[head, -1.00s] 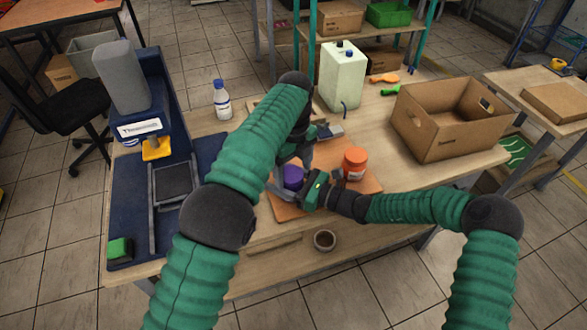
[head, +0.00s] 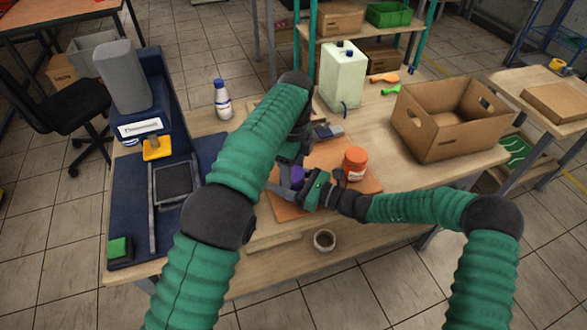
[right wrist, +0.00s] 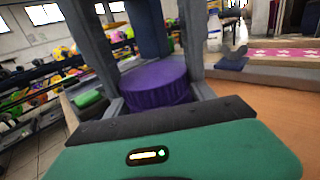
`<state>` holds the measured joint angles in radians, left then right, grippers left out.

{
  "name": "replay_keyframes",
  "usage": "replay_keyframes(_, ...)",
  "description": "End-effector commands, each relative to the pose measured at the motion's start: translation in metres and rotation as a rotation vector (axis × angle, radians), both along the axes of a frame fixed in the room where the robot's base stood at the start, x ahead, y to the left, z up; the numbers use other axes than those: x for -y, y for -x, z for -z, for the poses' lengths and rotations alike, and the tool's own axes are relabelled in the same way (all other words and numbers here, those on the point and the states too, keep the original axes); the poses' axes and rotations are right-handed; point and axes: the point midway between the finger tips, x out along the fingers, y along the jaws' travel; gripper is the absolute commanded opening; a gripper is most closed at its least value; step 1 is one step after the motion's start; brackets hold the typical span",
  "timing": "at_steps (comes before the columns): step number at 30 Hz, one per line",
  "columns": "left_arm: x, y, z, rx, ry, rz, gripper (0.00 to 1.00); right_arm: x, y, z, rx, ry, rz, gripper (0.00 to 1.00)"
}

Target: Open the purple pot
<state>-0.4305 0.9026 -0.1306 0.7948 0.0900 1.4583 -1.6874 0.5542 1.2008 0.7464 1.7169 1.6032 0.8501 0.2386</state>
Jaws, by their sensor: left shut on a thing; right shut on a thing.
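The purple pot (head: 296,175) stands over the orange board (head: 330,155), mostly hidden by my grippers. Its round, ribbed purple top (right wrist: 155,83) fills the middle of the right wrist view. My left gripper (head: 287,172) reaches down at the pot from above and is shut on it; its fingers are partly hidden behind my left arm. My right gripper (head: 302,190) comes from the right and is shut on the pot from the side. I see no gap between lid and body.
An orange pot (head: 355,163) stands right of the grippers. A white bottle (head: 222,101), a pale canister (head: 342,76) and a cardboard box (head: 440,137) stand further back.

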Motion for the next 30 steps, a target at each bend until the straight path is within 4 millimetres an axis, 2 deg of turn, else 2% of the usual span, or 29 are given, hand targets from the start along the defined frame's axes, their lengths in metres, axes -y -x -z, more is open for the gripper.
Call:
replay_keyframes(3, 0.0041, -0.0039, -0.0014, 0.015, 0.011, -0.32, 0.1, -0.0061, 0.0057, 0.0013, 0.0, 0.0, -0.017, 0.0)
replay_keyframes(6, 0.0036, -0.0048, -0.0019, 0.017, 0.012, -0.557, 0.1, -0.0066, 0.0062, 0.0013, 0.0, 0.0, -0.018, 0.0)
replay_keyframes(9, 0.0032, -0.0054, -0.0023, 0.018, 0.011, -0.705, 0.1, -0.007, 0.0065, 0.0013, 0.001, 0.0, -0.019, 0.0)
replay_keyframes(12, 0.0031, -0.0055, -0.0026, 0.018, 0.012, -0.762, 0.1, -0.0072, 0.0066, 0.0011, 0.001, 0.0, -0.02, 0.0)
replay_keyframes(19, 0.0029, -0.0056, -0.0029, 0.018, 0.012, -0.765, 0.1, -0.0076, 0.0069, 0.0009, 0.001, 0.0, -0.021, 0.0)
replay_keyframes(20, 0.0029, -0.0056, -0.0029, 0.019, 0.012, -0.765, 0.6, -0.0077, 0.0068, 0.0008, 0.001, 0.0, -0.021, 0.0)
replay_keyframes(25, 0.0032, -0.0047, -0.0027, 0.017, 0.011, -0.763, 0.8, -0.0068, 0.006, 0.0008, 0.0, -0.001, -0.018, 0.0)
replay_keyframes(30, 0.0041, -0.0033, -0.0023, 0.011, 0.011, -0.762, 0.8, -0.0058, 0.005, 0.001, -0.001, 0.0, -0.014, 0.0)
